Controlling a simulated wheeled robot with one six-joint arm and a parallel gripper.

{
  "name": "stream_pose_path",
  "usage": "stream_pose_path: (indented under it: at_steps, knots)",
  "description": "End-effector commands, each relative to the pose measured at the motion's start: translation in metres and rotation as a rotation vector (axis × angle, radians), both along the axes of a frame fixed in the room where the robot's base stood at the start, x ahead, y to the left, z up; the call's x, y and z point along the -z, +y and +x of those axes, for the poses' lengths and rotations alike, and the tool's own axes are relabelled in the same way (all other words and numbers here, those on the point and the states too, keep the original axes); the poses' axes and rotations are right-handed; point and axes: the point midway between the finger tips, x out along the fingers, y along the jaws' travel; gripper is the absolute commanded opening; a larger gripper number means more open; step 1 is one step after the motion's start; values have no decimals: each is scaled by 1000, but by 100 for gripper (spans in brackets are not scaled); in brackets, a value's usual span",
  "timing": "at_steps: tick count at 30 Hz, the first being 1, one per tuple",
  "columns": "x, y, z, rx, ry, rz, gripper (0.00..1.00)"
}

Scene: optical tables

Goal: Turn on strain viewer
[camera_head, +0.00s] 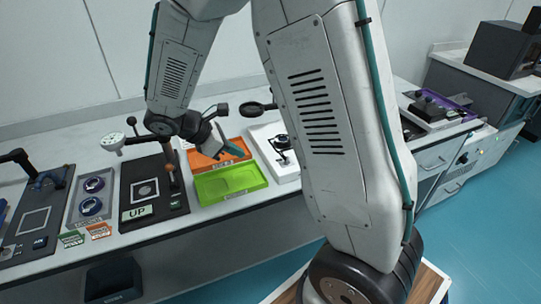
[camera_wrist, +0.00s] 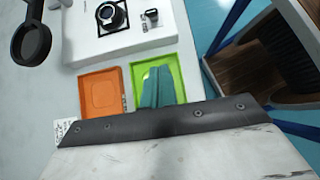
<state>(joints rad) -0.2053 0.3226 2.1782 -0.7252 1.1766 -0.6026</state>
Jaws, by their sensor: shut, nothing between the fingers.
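In the head view a black plate device (camera_head: 143,219) with a pale square window, an "UP" label and a small green-lit spot stands on the bench, left of the trays. An upright brown post is at its back right. A second black plate (camera_head: 35,222) with a square outline stands at the far left. I cannot tell which one is the strain viewer. My gripper (camera_head: 234,148) is above the orange and green trays, to the right of the "UP" device. In the wrist view its teal fingers (camera_wrist: 158,88) are shut and empty over the trays.
An orange tray (camera_head: 205,160) and a green tray (camera_head: 213,190) lie beside a white tray (camera_head: 264,135) with black ring-shaped parts. A grey holder (camera_head: 79,203) with two round parts stands between the black plates. A round black lens (camera_wrist: 31,42) hangs left in the wrist view.

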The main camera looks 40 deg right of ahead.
Motion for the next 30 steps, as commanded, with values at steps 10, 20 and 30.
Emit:
stream_pose_path:
  at_steps: [10, 20, 30]
  knots:
    - [2, 0, 1, -9, 6, -2, 0]
    - [28, -25, -6, -4, 10, -3, 0]
    - [73, -73, -20, -3, 5, -2, 0]
